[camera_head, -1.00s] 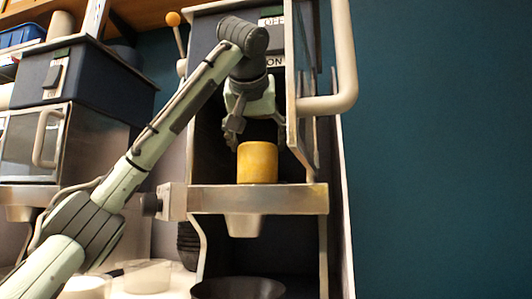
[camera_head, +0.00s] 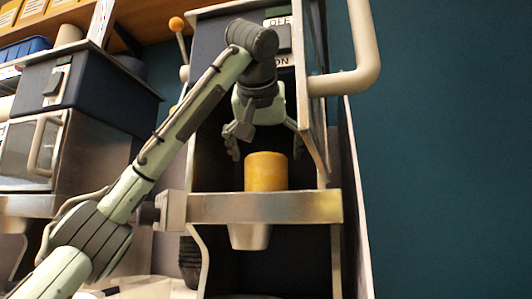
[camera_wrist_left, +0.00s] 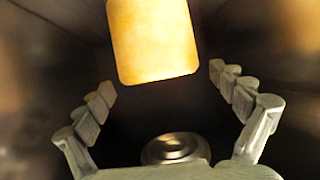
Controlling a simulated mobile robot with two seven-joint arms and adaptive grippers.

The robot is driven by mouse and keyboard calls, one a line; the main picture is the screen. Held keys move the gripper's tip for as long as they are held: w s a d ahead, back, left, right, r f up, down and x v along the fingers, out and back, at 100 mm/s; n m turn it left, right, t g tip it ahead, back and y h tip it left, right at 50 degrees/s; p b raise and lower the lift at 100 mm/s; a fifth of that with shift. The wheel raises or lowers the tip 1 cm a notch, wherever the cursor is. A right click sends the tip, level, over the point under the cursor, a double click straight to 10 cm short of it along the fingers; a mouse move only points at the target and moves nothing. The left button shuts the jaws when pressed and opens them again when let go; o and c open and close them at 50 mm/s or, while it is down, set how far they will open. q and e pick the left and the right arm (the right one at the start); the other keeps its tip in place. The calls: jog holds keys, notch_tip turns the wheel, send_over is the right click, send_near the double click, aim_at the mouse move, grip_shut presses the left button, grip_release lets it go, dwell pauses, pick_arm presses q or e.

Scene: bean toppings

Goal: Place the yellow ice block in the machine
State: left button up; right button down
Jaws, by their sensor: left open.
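The yellow ice block (camera_head: 266,172) stands upright on the metal ledge (camera_head: 262,208) inside the open machine (camera_head: 213,155). My left gripper (camera_head: 265,148) is open just above the block, with its fingers spread to either side of the block's top. In the left wrist view the block (camera_wrist_left: 153,42) shows at the top centre, and my open left gripper (camera_wrist_left: 163,90) has nothing between its fingers. My right gripper is not in view.
The machine's open door with its thick pale handle (camera_head: 368,50) stands at the right of the opening. A second machine (camera_head: 75,130) stands on the left. A round metal piece (camera_wrist_left: 174,148) shows in the wrist view.

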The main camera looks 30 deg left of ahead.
pick_arm(q)
jog(key=shift+s+r, duration=0.1)
jog(key=shift+s, duration=0.05)
jog(key=b+v, duration=0.2)
jog(key=v, duration=0.9)
jog(key=shift+s+d, duration=0.15)
jog(key=shift+s, duration=0.1)
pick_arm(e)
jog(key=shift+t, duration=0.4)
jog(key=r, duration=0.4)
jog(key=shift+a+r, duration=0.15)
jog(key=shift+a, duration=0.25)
pick_arm(q)
jog(key=shift+r, duration=0.15)
